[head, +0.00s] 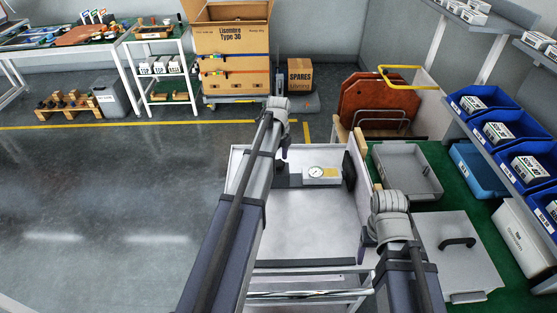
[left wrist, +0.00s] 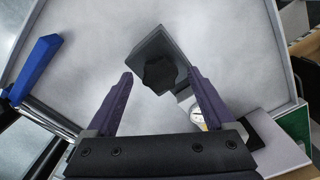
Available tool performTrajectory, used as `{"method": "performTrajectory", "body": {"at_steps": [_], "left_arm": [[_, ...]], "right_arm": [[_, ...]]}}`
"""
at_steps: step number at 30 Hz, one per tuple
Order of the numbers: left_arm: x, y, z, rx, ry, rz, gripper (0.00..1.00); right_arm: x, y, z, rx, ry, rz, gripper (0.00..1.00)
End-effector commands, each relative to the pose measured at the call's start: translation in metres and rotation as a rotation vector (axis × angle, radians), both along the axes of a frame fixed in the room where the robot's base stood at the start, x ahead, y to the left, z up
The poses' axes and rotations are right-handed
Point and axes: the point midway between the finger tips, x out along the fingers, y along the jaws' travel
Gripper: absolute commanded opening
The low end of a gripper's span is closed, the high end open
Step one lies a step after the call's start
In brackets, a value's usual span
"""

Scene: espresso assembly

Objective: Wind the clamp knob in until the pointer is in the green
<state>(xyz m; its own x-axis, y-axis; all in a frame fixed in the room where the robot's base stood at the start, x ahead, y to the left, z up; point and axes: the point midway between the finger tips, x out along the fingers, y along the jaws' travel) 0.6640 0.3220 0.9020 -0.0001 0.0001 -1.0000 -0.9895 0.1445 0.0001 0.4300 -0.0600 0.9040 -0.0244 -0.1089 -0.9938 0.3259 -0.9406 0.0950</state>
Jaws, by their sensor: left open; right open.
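The black clamp knob (left wrist: 159,75) shows in the left wrist view, in front of a dark grey block (left wrist: 152,46). My left gripper (head: 283,152) is open, with a finger on either side of the knob in that view. I see no finger touching it. The pointer gauge (head: 316,173) is a round white dial on a grey body in the head view. Its needle and any green band are too small to read. In the left wrist view the gauge (left wrist: 197,117) is partly hidden by a finger. My right gripper (head: 368,242) is open, by the cart's right edge.
The clamp fixture stands on a metal cart top (head: 318,222) with raised edges. A blue handle (left wrist: 42,64) is at the cart's edge in the left wrist view. A grey tray (head: 407,170) and a lidded grey box (head: 455,250) lie on the green bench at right.

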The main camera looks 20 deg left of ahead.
Motion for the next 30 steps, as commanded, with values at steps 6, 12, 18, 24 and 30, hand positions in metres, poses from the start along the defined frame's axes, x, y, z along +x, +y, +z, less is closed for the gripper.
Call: {"method": "performTrajectory", "body": {"at_steps": [6, 12, 18, 24, 30], "left_arm": [[0.000, 0.000, 0.018, 0.000, 0.000, 0.000, 0.88], [0.000, 0.000, 0.044, 0.000, 0.000, 0.000, 0.88], [0.000, 0.000, 0.070, 0.000, 0.000, 0.000, 0.88], [0.000, 0.000, 0.078, 0.000, 0.000, 0.000, 0.88], [0.000, 0.000, 0.076, 0.000, 0.000, 0.000, 0.88]], "right_arm": [[0.000, 0.000, 0.018, 0.000, 0.000, 0.000, 0.66], [0.000, 0.000, 0.044, 0.000, 0.000, 0.000, 0.66], [0.000, 0.000, 0.070, 0.000, 0.000, 0.000, 0.66], [0.000, 0.000, 0.078, 0.000, 0.000, 0.000, 0.66], [0.000, 0.000, 0.076, 0.000, 0.000, 0.000, 0.66]]}}
